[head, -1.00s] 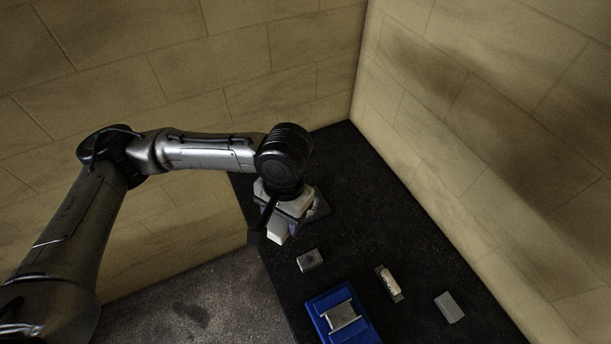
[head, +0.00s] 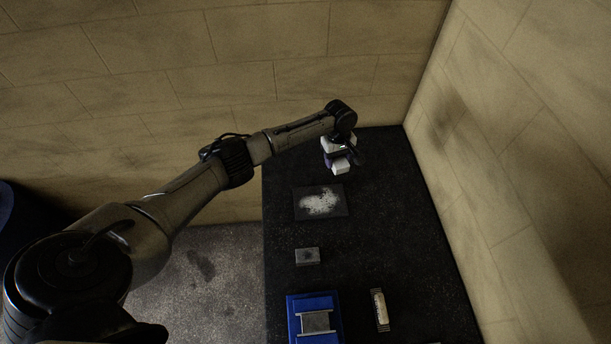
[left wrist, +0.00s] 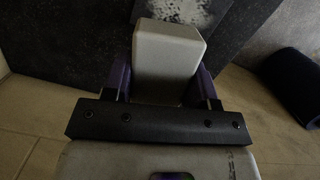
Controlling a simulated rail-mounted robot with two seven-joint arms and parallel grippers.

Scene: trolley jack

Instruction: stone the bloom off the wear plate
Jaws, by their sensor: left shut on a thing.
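The wear plate (head: 306,214) is a dark flat rectangle on the black bench, with a speckled white bloom patch (head: 322,201) over its middle. Part of the plate and bloom (left wrist: 184,10) shows at the top of the left wrist view. My left gripper (head: 340,158) is shut on a pale grey block (head: 341,168), perhaps the stone. The gripper is beyond the plate, toward the back wall, and the block is clear of the plate. The left wrist view shows the block (left wrist: 168,55) between the purple-sided fingers. My right gripper is not in view.
A small grey block (head: 307,257) lies in front of the plate. A blue tray (head: 293,322) holding a grey metal piece (head: 315,321) and a brush-like piece (head: 380,311) are nearer. Stone walls bound the bench behind and right. The bench right of the plate is clear.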

